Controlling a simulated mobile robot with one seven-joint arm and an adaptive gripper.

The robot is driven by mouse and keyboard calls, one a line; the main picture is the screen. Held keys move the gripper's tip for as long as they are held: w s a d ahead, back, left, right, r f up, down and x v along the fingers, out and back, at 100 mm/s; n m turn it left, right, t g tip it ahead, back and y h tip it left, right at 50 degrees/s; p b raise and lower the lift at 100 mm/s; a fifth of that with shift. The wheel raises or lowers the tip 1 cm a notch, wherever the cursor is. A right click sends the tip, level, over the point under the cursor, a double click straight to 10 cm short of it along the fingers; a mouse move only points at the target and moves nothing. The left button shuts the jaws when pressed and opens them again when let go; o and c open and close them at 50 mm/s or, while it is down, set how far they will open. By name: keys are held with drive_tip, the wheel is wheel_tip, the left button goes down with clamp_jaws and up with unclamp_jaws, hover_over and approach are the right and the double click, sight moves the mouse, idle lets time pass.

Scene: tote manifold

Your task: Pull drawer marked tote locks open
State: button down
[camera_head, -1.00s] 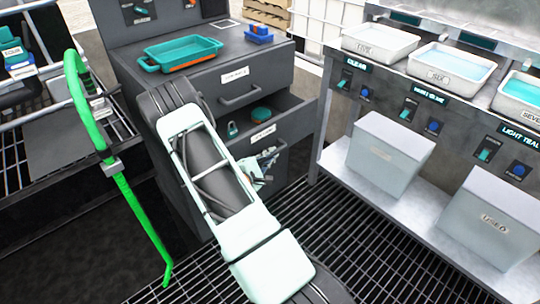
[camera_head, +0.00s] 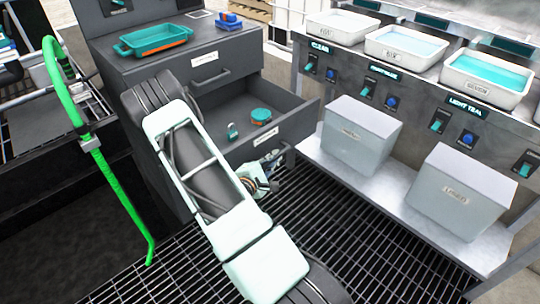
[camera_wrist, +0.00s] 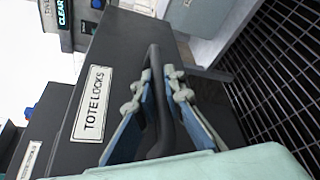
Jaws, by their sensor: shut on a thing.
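The drawer marked TOTE LOCKS (camera_wrist: 72,140) fills the middle of the wrist view, with its white label (camera_wrist: 93,103) beside a dark bar handle (camera_wrist: 155,60). In the head view the same drawer (camera_head: 292,127) stands well out from the dark cabinet (camera_head: 150,85). Inside it are a teal round item (camera_head: 261,115) and a small teal padlock-like item (camera_head: 232,130). My gripper (camera_wrist: 168,88) has its two fingers on either side of the handle and is shut on it. In the head view my gripper (camera_head: 262,178) is partly hidden behind my arm.
A closed drawer (camera_head: 205,78) is above. A teal tray (camera_head: 155,40) and blue blocks (camera_head: 229,20) sit on the cabinet top. At right a metal bench (camera_head: 400,185) holds grey bins. A green hose (camera_head: 105,165) hangs at left. Grating floor (camera_head: 330,225) lies clear in front.

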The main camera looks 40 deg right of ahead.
drive_tip(key=shift+s, duration=1)
drive_tip(key=c, duration=2)
unclamp_jaws()
drive_tip(key=v, duration=1.2)
drive_tip(key=shift+s, duration=0.1)
